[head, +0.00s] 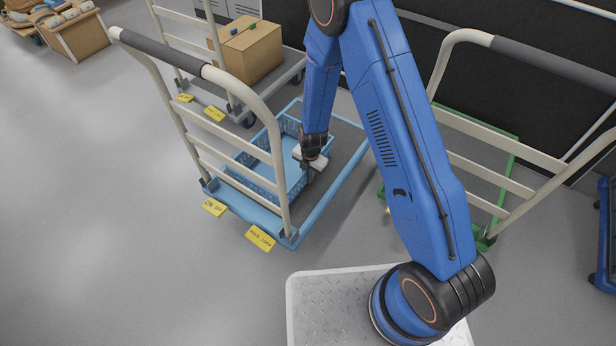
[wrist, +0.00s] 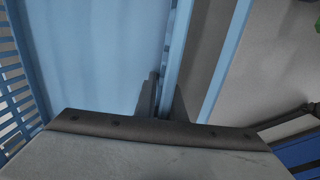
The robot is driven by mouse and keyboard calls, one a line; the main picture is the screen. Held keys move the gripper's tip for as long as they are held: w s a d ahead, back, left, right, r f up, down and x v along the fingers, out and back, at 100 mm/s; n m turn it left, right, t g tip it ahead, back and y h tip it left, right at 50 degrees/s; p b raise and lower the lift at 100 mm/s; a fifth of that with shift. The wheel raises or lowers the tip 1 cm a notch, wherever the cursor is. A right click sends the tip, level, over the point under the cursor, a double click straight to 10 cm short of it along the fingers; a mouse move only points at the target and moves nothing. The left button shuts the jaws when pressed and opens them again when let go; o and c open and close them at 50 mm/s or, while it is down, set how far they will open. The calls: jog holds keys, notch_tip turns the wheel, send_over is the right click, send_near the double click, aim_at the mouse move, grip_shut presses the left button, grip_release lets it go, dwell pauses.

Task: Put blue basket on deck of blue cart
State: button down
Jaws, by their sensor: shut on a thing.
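The blue basket (head: 262,170) is a light-blue open crate with slatted walls. In the head view it is over the grey deck of the blue cart (head: 345,150), behind the cart's cream handle rails. My gripper (head: 308,172) is at the basket's right wall, shut on its rim. In the wrist view the fingers (wrist: 167,100) straddle the thin blue wall of the basket (wrist: 95,55), with the basket floor to the left. The cart deck's grey surface and blue edge (wrist: 228,60) show to the right. I cannot tell whether the basket touches the deck.
A green cart (head: 505,170) stands to the right. Another cart with a cardboard box (head: 248,52) stands behind. Yellow labels (head: 260,238) are at the blue cart's front edge. The floor (head: 120,190) at left is clear.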

jog(key=c, duration=1.8)
grip_release()
jog(key=shift+f, duration=0.1)
jog(key=shift+c, duration=0.2)
jog(key=r, duration=1.2)
jog(key=shift+s+d+r, duration=0.1)
jog(key=shift+s+d, duration=0.15)
jog(key=shift+d, duration=0.05)
jog(key=shift+r, duration=0.1)
